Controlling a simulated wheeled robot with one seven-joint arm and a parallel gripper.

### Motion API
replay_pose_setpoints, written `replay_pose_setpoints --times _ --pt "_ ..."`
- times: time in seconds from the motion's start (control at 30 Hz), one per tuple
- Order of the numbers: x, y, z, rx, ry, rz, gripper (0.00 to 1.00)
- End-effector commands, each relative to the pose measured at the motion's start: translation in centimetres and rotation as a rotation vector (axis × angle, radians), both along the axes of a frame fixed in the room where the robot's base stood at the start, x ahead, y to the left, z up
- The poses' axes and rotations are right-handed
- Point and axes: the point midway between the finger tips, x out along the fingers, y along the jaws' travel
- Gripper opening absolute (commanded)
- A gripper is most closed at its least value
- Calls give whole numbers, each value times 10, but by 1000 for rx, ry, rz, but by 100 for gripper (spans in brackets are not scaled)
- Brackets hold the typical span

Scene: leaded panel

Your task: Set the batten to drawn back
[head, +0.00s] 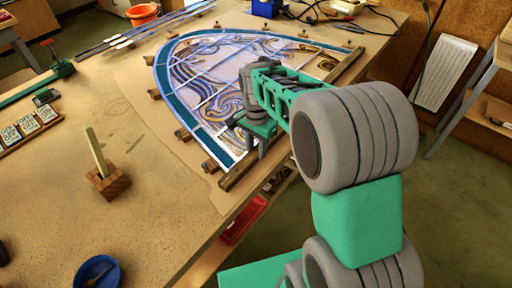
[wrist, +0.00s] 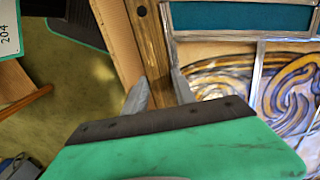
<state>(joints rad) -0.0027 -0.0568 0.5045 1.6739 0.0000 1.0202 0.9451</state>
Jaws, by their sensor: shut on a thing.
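The batten (head: 238,171) is a long wooden strip along the straight right-hand edge of the leaded panel (head: 190,95). In the wrist view the batten (wrist: 149,42) runs up the picture with a dark round fixing on it, close beside the panel's lead border; I cannot tell whether they touch. My gripper (head: 256,147) is over the batten, shut on it. In the wrist view my gripper (wrist: 158,90) has one finger on each side of the strip. My arm hides the batten's middle in the head view.
Small wooden blocks (head: 183,135) ring the panel's curved edge. A wooden block with an upright stick (head: 108,180), a blue bowl (head: 97,272) and a rack of tiles (head: 30,125) are on the bench (head: 160,215). Tools and cables lie at the back.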

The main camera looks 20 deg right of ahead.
Motion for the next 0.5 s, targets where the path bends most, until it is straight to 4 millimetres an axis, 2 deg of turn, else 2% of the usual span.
replay_pose_setpoints --times 0.3,0.5 --pt "-32 -26 1 0 -3 48 0" --pt "-35 -28 1 0 -3 53 0"
